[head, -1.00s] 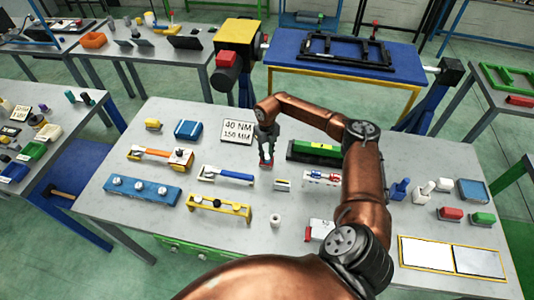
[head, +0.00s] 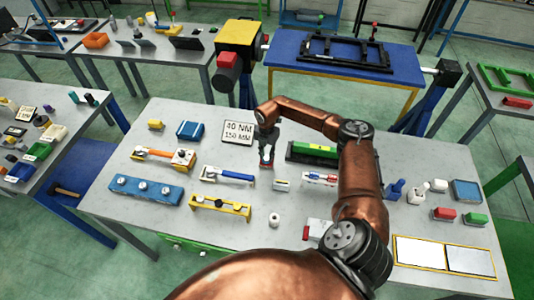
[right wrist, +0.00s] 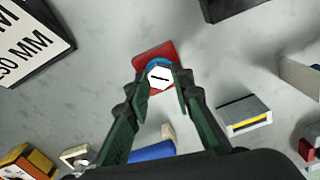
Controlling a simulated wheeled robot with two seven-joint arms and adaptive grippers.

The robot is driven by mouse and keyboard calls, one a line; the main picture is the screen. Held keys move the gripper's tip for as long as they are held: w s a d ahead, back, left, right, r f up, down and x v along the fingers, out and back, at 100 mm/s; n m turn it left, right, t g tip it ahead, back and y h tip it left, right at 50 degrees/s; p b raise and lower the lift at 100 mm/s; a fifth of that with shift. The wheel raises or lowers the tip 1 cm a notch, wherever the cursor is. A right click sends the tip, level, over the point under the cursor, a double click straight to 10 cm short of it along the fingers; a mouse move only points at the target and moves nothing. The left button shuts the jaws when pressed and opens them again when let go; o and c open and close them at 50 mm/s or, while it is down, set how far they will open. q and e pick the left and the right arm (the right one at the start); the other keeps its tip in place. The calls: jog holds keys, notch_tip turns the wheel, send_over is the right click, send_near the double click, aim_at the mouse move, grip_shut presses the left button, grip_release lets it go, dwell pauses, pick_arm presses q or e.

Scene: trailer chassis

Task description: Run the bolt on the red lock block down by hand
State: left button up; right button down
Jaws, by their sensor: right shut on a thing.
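The red lock block (right wrist: 152,52) lies on the grey table in the right wrist view, with a blue ring on its top around the bolt. The bolt (right wrist: 159,77) shows a pale hex head with a dark line across it. My right gripper (right wrist: 160,88) is shut on the bolt, one finger on each side of its head. In the head view my right gripper (head: 266,160) points down over the block, which it mostly hides. The bolt's shank and how deep it sits are hidden. My left gripper is not in view.
A sign (head: 237,132) reading 40 NM, 150 MM stands behind and left of the gripper. A blue-handled tool (head: 228,174) lies to the left and a small pale block (head: 281,184) to the right. A green case (head: 312,152) stands close behind on the right.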

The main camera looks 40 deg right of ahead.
aim_at(266, 158)
jog(key=shift+w+r+m+p, duration=0.2)
jog(key=shift+m+p, duration=0.25)
jog(key=shift+m, duration=0.5)
jog(key=shift+w+r+m+p, duration=0.15)
jog(key=shift+m+p, duration=0.25)
jog(key=shift+m, duration=0.55)
jog(key=c, duration=2)
grip_release()
jog(key=shift+s, duration=0.1)
jog(key=o, duration=0.3)
jog(key=shift+s+a+f, duration=0.1)
jog(key=shift+f, duration=0.1)
jog(key=shift+s, duration=0.1)
notch_tip(266, 158, up, 12)
